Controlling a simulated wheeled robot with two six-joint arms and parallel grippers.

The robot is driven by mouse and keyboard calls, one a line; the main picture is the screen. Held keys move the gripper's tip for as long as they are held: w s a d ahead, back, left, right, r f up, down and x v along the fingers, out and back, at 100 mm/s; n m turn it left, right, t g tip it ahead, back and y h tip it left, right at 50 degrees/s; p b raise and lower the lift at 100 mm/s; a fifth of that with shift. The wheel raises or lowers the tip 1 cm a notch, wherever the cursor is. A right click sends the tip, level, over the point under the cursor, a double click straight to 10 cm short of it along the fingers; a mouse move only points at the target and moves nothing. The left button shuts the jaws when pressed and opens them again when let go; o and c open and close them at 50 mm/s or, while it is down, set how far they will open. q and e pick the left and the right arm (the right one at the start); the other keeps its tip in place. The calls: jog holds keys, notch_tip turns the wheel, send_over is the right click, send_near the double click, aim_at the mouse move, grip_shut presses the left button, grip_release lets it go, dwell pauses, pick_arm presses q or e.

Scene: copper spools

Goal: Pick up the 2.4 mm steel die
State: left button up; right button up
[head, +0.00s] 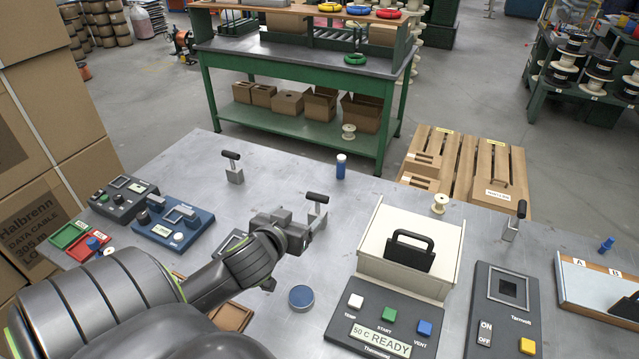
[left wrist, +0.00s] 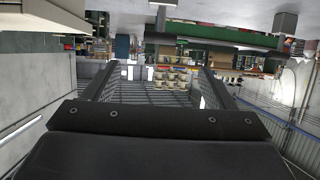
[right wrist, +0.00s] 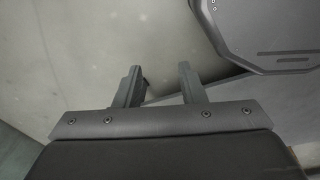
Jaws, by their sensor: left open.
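I cannot single out the 2.4 mm steel die in any view. My left gripper (head: 306,228) is above the middle of the grey table in the head view. In the left wrist view its two fingers (left wrist: 155,78) are wide apart with nothing between them. My left arm hides part of the table, including most of a wooden tray (head: 232,316) and part of a small device (head: 232,243). My right gripper (right wrist: 158,82) shows only in the right wrist view, its fingers apart and empty.
A black-handled post (head: 317,198) stands close by the left gripper. Red and green trays (head: 70,234) lie at left.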

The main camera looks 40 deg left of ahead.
pick_arm(q)
send_near(316, 198)
jog(key=p+x, duration=0.1)
jog(key=x, duration=0.4)
jog(key=shift+d, duration=0.1)
jog(key=shift+w+f, duration=0.25)
jog(key=shift+w+a, duration=0.35)
jog(key=shift+w, duration=0.15)
jog(key=p+x, duration=0.1)
jog(key=x, duration=0.2)
jog(key=shift+w+a+f, duration=0.2)
jog(key=shift+w+f, duration=0.1)
jog(key=shift+w, duration=0.25)
pick_arm(e)
jog(key=r, duration=0.1)
jog(key=w+r, duration=0.1)
jog(key=shift+a+r, duration=0.2)
jog(key=shift+r, duration=0.1)
